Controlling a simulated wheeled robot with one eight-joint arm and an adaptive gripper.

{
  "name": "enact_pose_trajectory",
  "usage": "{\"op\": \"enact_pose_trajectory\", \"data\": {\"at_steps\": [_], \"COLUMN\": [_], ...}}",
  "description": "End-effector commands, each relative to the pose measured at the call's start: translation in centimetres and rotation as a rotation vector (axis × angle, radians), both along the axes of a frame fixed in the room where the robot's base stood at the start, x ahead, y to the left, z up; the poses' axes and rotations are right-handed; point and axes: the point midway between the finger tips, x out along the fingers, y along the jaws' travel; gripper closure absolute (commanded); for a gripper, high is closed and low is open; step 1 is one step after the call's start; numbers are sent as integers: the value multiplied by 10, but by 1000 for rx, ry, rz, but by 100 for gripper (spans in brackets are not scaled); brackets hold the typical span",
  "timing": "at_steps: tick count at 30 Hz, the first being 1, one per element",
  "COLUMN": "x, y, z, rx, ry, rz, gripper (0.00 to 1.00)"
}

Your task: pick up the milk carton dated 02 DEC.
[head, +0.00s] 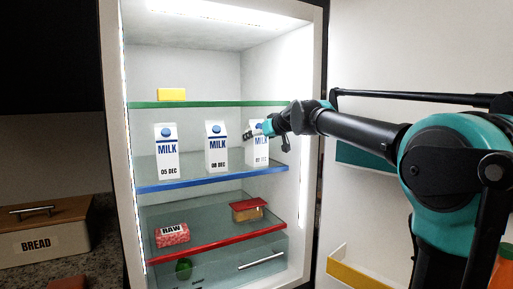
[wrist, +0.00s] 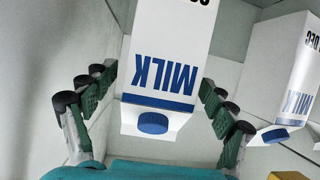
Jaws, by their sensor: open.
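Three white milk cartons stand on the blue-edged middle shelf of the fridge. The right one (head: 258,155) is partly covered by my gripper (head: 266,130), and its date reads only in part, seemingly 02 DEC. The left carton (head: 167,158) reads 05 DEC and the middle one (head: 216,158) reads 08 DEC. In the wrist view, upside down, the right carton (wrist: 168,40) stands between the open fingers of my gripper (wrist: 157,78), its date cut off at the top edge. Gaps show on both sides of it. The middle carton (wrist: 285,75) is outside the fingers.
A yellow block (head: 172,95) sits on the green-edged shelf (head: 200,104) above. The fridge's right wall is close to the right carton. Below, the red-edged shelf (head: 225,243) bears a RAW meat pack (head: 172,235) and a red-lidded container (head: 248,211). The open door is at right.

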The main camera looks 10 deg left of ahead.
Motion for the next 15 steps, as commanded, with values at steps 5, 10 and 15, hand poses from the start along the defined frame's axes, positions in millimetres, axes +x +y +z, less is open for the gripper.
{"op": "enact_pose_trajectory", "data": {"at_steps": [5, 10, 15], "x": [9, 9, 9], "y": [6, 6, 6], "z": [-5, -5, -5], "rx": [0, 1, 1], "ry": [0, 1, 1], "rz": [0, 0, 0], "gripper": [16, 16, 33]}}
